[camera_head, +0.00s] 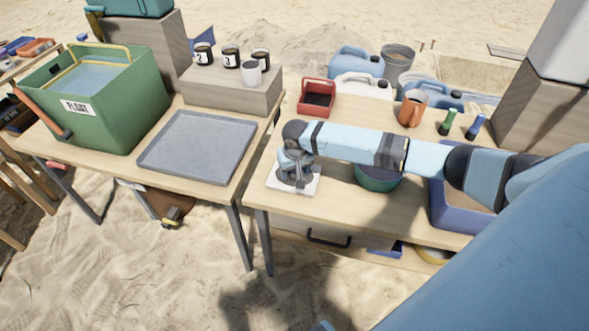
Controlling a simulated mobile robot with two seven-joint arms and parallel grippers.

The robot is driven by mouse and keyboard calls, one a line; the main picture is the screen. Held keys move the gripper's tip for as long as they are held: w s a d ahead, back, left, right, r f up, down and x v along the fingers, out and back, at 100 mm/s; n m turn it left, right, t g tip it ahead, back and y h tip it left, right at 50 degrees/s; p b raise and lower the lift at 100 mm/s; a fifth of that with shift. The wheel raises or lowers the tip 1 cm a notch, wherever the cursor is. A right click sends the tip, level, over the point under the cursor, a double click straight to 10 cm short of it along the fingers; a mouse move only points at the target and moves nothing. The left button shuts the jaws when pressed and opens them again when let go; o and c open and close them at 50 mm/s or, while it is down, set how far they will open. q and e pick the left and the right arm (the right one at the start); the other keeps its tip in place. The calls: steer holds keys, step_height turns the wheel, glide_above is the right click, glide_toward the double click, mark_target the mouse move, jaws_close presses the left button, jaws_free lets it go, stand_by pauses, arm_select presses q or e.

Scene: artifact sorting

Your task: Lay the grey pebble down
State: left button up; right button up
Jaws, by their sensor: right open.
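My right gripper (297,179) points down over a small white square plate (276,186) near the left edge of the right table. It is open. Its fingers are low, close to the plate's top. I cannot make out the grey pebble for certain. The grey shapes between and around the fingers blend with the gripper, so a pebble there would be hidden.
A grey tray (197,147) lies on the left table beside a green water tub (112,105) labelled FLOAT. Near my right arm are a green bowl (377,181), a red bin (317,96), an orange mug (412,109) and a blue sand-filled box (451,207). A gap separates the tables.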

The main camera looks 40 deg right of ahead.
mark_target(296, 176)
steer(key=shift+r, duration=0.1)
step_height(296, 176, up, 12)
steer(key=s+p, duration=0.1)
steer(key=p, duration=0.1)
steer(key=s+a+f+n+t+y, duration=0.2)
steer(key=s+a+f, duration=0.35)
steer(key=a, duration=0.35)
steer(key=s+a+f+n+t+y, duration=0.2)
steer(key=s+a+f, duration=0.35)
steer(key=a, duration=0.25)
steer(key=s+a+n+t, duration=0.1)
steer(key=s+t, duration=0.4)
steer(key=s, duration=0.9)
steer(key=shift+s+r+n, duration=0.15)
steer(key=shift+n, duration=0.25)
steer(key=shift+a, duration=0.1)
